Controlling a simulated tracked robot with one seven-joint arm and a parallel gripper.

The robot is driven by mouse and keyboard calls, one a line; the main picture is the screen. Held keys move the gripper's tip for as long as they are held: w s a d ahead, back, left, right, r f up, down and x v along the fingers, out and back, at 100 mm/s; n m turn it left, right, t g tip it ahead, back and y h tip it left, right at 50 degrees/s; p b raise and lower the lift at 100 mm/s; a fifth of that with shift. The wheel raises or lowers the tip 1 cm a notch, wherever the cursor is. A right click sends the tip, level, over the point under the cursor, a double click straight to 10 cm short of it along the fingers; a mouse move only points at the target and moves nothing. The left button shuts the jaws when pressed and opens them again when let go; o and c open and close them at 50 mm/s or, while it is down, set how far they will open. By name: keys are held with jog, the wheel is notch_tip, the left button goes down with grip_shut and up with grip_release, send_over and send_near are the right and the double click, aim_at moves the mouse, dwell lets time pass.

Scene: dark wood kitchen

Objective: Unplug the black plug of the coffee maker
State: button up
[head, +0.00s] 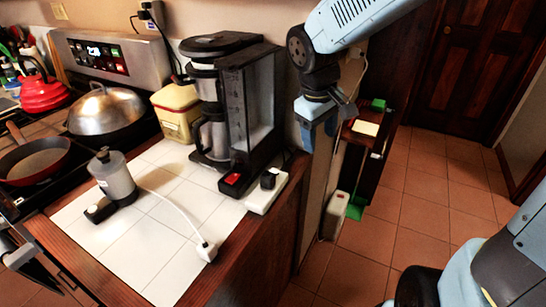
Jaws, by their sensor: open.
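The black coffee maker (243,105) with a steel jug stands at the right part of the white-tiled counter. A black plug (268,179) sits upright in a white power strip (265,194) at the counter's right edge, beside the coffee maker's base. Another black plug (146,13) is at the wall outlet behind the counter. I cannot trace which cord belongs to the coffee maker. My gripper (328,116) is open, right of the coffee maker and apart from both plugs. Its fingertips are small and partly unclear.
A grey-white grinder (113,177) stands at the counter's front left. Its white cord ends in a loose white plug (207,251) near the front edge. A yellow tin (177,112) is left of the coffee maker. The stove holds a domed pan (102,111).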

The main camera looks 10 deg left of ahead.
aim_at(268, 174)
jog(key=a+f+n, duration=0.1)
jog(key=a, duration=0.2)
jog(key=a+f+n+g+y, duration=0.1)
jog(key=a+f+n, duration=0.1)
jog(key=a, duration=0.2)
jog(key=a+f+n, duration=0.1)
jog(key=a, duration=0.3)
jog(key=shift+s+a+f+g, duration=0.1)
jog(key=shift+s+f+g, duration=0.1)
jog(key=shift+f+g, duration=0.1)
jog(key=shift+a+n+y, duration=0.3)
jog(key=shift+a+n, duration=0.05)
jog(key=shift+n, duration=0.05)
jog(key=shift+f, duration=0.15)
jog(key=shift+f, duration=4.35)
jog(key=shift+s, duration=0.15)
jog(key=shift+c, duration=0.3)
grip_shut()
jog(key=shift+r, duration=0.1)
